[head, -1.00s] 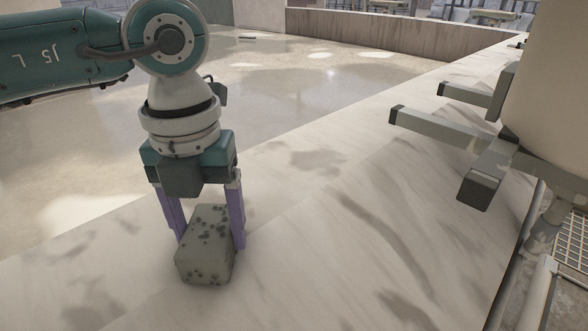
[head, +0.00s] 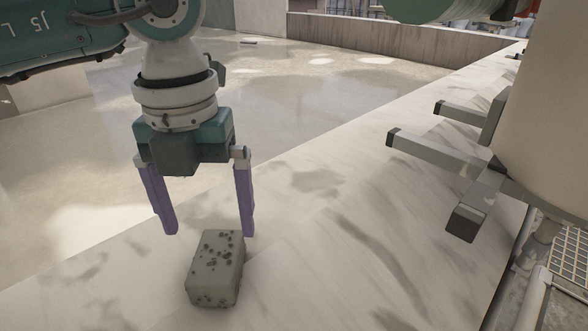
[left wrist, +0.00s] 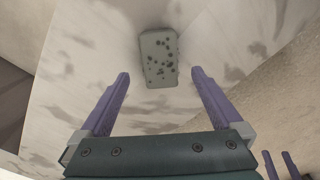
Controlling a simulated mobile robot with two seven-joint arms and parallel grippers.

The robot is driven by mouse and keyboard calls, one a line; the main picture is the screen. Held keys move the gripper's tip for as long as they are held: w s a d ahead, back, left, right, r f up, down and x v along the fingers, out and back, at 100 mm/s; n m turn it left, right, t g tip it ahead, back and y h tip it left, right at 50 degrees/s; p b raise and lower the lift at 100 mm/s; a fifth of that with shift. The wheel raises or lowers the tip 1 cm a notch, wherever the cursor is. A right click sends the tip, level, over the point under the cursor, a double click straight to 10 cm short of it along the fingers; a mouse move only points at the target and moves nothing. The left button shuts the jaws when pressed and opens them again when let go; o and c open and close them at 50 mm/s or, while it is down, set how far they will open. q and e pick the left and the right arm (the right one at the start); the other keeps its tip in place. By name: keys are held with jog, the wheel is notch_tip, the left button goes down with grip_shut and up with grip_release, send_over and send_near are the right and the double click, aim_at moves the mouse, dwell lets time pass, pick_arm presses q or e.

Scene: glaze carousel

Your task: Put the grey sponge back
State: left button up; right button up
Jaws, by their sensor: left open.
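The grey sponge (head: 215,269), a block with dark spots, lies on the pale streaked ledge (head: 330,210) in the head view. My left gripper (head: 209,234) is above and behind it with its purple fingers spread wide and nothing between them. In the left wrist view the sponge (left wrist: 158,57) lies beyond the tips of the open fingers (left wrist: 160,75), apart from both. My right gripper cannot be made out in the head view; two purple fingers (left wrist: 280,166) show at the lower right corner of the left wrist view.
A large beige cylinder (head: 555,110) with grey bracket arms (head: 440,155) stands at the right, over the ledge's edge. A metal grating (head: 570,250) lies beyond that edge. The ledge around the sponge is clear. A wide, shiny floor area (head: 290,90) lies behind the ledge.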

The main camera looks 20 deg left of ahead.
aim_at(216, 254)
pick_arm(q)
notch_tip(216, 254, up, 5)
jog(key=shift+r+p, duration=0.1)
jog(key=shift+p, duration=0.85)
pick_arm(e)
notch_tip(216, 254, up, 3)
jog(key=shift+a, duration=0.1)
